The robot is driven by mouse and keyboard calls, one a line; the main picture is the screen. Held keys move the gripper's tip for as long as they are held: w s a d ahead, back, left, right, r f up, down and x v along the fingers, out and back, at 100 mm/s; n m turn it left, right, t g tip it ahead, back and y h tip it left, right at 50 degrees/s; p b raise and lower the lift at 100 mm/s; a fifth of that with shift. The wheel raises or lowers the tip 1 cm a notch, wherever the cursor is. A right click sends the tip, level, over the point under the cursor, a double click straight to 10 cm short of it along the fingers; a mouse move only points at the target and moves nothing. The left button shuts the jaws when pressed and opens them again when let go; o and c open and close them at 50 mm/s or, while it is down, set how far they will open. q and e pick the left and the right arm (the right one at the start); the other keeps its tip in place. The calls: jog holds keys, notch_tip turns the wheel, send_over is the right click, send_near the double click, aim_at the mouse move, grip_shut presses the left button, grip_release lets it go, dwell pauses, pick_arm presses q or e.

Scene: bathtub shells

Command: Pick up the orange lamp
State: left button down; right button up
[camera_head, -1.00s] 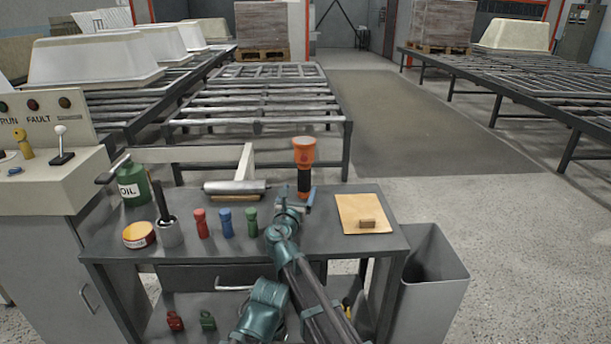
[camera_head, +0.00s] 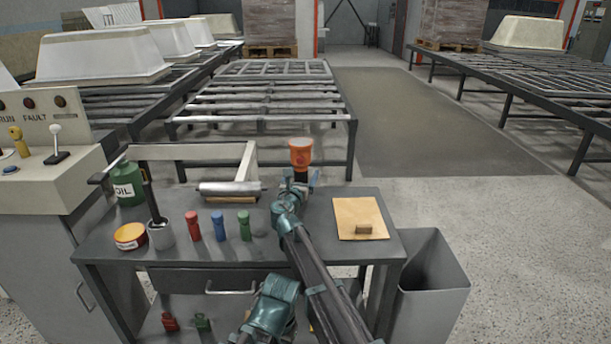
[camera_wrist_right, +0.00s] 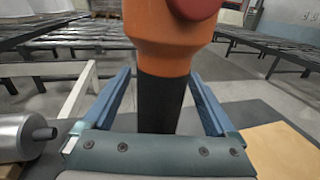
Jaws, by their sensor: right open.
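The orange lamp (camera_head: 301,153) stands upright near the back edge of the grey cart top, with an orange head and a dark handle. In the right wrist view the lamp (camera_wrist_right: 165,55) stands between the two blue fingers of my right gripper (camera_wrist_right: 163,105). The fingers are apart, one on each side of the dark handle, with a gap showing on both sides. In the head view my right gripper (camera_head: 300,182) is at the lamp's handle and hides its lower part. My left gripper is not in view.
The cart top (camera_head: 290,253) also holds a metal roller (camera_head: 228,188), several small coloured pieces, a green oil can (camera_head: 127,184), a yellow tin (camera_head: 130,236) and a tan board (camera_head: 360,217). A grey bin (camera_head: 435,275) stands at right.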

jog(key=shift+x, duration=0.8)
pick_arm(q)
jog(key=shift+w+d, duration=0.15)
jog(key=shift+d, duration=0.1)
pick_arm(e)
jog(key=shift+s, duration=0.15)
jog(key=shift+c, duration=0.4)
grip_shut()
